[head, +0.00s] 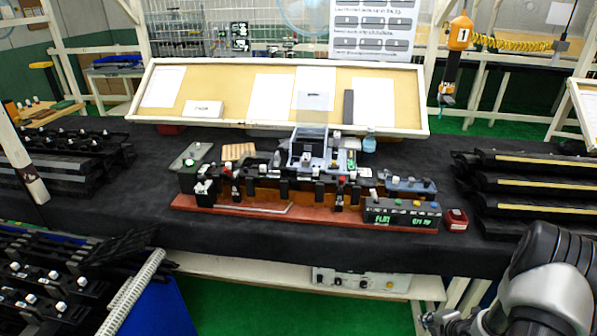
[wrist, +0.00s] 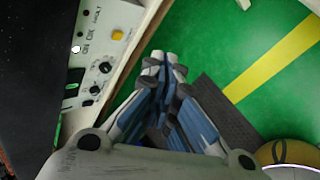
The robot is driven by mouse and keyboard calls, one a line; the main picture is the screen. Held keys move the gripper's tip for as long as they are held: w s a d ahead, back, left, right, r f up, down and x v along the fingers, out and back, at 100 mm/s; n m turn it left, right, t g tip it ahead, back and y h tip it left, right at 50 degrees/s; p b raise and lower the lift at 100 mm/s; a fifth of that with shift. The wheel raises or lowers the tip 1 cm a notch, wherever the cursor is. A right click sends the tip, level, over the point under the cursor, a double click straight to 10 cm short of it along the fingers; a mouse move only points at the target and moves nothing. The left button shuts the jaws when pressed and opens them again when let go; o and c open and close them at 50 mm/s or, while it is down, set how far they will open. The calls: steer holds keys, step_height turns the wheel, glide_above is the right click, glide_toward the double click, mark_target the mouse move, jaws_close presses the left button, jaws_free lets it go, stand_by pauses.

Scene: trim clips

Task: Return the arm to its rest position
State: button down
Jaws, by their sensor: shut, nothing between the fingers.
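My gripper (wrist: 163,66) is in the wrist view with its fingertips together and nothing between them. It points down past the table edge, over the green floor. In the head view my arm is at the lower right, in front of the table, and the gripper end (head: 440,320) is only partly visible at the bottom edge. The black-covered table (head: 440,160) holds a trim clip fixture (head: 300,190) on a reddish base, apart from my arm.
Black racks of trim parts stand at the right (head: 535,190) and left (head: 60,160). A control box (wrist: 100,60) on a shelf is close to the left of my gripper. Green floor (wrist: 265,75) with a yellow line lies to its right.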

steer(key=w+r+m+g+h, duration=0.15)
steer(key=w+r+m, duration=0.25)
steer(key=r, duration=0.9)
steer(key=s+a+r+m+h, duration=0.1)
steer(key=s+a+r+m, duration=0.2)
steer(key=r, duration=0.5)
steer(key=s+a+r+m+h, duration=0.1)
steer(key=a+r+m, duration=0.2)
steer(key=a+r, duration=0.4)
steer(key=s+a+r+m+g+y, duration=0.1)
steer(key=s+a+r+m, duration=0.5)
steer(key=s+a+r, duration=0.4)
steer(key=s+a+r+m+g+y, duration=0.1)
steer(key=s+a+r+m+y, duration=0.1)
steer(key=s+a, duration=0.7)
steer(key=s+m, duration=0.1)
steer(key=s, duration=0.3)
steer(key=shift+a+m+y, duration=0.35)
steer(key=shift+m, duration=0.05)
steer(key=shift+w, duration=0.15)
